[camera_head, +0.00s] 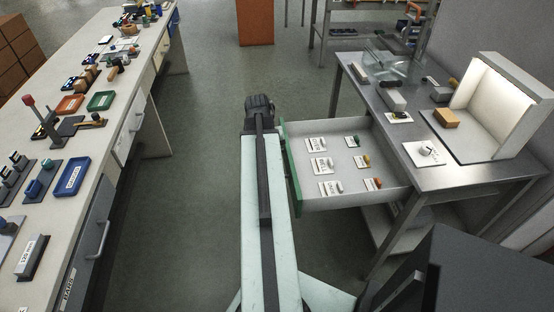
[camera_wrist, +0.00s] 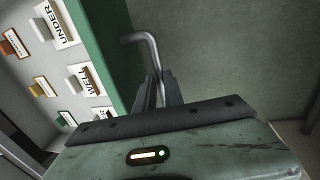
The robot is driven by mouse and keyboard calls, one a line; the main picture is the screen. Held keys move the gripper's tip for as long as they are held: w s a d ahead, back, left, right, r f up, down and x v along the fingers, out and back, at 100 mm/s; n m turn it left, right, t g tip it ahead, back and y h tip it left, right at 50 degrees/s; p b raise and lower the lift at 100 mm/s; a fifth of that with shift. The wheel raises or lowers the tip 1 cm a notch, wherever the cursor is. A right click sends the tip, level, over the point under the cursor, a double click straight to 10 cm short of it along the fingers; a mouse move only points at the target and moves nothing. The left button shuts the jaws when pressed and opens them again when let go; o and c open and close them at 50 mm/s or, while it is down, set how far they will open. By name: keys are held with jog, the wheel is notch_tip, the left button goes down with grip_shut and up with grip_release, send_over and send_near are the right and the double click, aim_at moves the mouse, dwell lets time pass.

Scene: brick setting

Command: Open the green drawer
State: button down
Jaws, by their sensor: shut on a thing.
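The green drawer (camera_head: 292,168) stands pulled out from the metal table on the right, with its inside in view. Several small items on labelled white cards lie in it. In the wrist view its green front (camera_wrist: 108,45) has a bent metal handle (camera_wrist: 146,42). My gripper (camera_wrist: 158,90) is shut on that handle, its two fingers on either side of the bar. In the head view my gripper (camera_head: 259,104) is at the drawer's left side, and my arm hides the handle.
A long workbench (camera_head: 100,205) with trays and tools runs along the left. The floor (camera_head: 200,150) between them is clear.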

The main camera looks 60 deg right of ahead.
jog(key=shift+d, duration=0.1)
jog(key=c, duration=1.5)
grip_release()
jog(key=shift+s, duration=0.15)
jog(key=shift+o, duration=0.2)
notch_tip(320, 180, up, 8)
jog(key=w+p, duration=0.1)
jog(key=p, duration=0.6)
jog(key=shift+a+p, duration=0.4)
jog(key=shift+a, duration=0.05)
jog(key=shift+w+f, duration=0.1)
jog(key=shift+f, duration=0.1)
